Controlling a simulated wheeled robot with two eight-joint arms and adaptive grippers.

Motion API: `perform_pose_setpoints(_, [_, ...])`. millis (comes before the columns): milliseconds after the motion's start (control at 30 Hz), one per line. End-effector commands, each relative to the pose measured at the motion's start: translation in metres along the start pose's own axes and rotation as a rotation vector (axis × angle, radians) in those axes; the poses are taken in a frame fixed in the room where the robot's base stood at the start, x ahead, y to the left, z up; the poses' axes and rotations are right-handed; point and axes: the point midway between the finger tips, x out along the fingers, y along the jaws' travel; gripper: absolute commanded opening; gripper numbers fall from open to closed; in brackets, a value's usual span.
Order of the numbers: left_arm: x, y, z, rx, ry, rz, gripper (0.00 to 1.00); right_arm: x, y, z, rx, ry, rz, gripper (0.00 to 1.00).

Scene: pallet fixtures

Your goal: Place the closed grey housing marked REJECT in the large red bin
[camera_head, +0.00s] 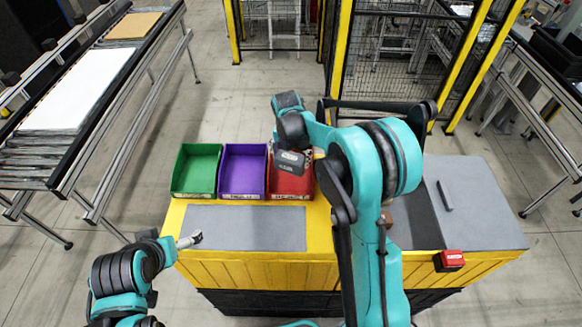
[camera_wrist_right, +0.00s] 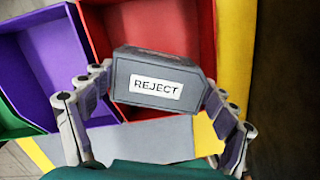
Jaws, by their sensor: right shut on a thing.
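The closed grey housing (camera_wrist_right: 125,65), with a white REJECT label, is between the two fingers of my right gripper (camera_wrist_right: 158,88), which is shut on it. In the head view the housing (camera_head: 289,160) appears over the red bin (camera_head: 291,186), covering part of its opening. The red bin also shows behind the housing in the right wrist view (camera_wrist_right: 190,25). The exact height of the housing above the bin is hard to tell. My left gripper (camera_head: 190,240) is at the left front of the yellow table, apart from the housing; its finger opening is too small to judge.
A purple bin (camera_head: 243,172) and a green bin (camera_head: 196,172) stand left of the red bin. A grey mat (camera_head: 255,228) lies bare in front. Conveyors flank the table.

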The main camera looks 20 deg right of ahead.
Motion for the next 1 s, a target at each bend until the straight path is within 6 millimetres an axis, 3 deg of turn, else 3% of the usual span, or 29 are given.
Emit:
perform_pose_setpoints(433, [-0.003,0.0,-0.003,0.0,0.0,0.0,1.0,0.052,0.0,-0.006,0.001,0.0,0.0,0.51])
perform_pose_setpoints(800, [0.001,0.0,0.0,0.0,0.0,0.0,1.0,0.058,0.0,-0.007,0.001,0.0,0.0,0.51])
perform_pose_setpoints(833, [0.001,0.0,0.0,0.0,0.0,0.0,1.0,0.058,0.0,-0.007,0.001,0.0,0.0,0.88])
perform_pose_setpoints(900, [0.0,0.0,-0.001,0.0,0.0,0.0,1.0,0.057,0.0,-0.007,0.001,0.0,0.0,1.0])
perform_pose_setpoints(1000, [0.0,0.0,-0.001,0.0,0.0,0.0,1.0,0.057,0.0,-0.007,0.001,0.0,0.0,1.0])
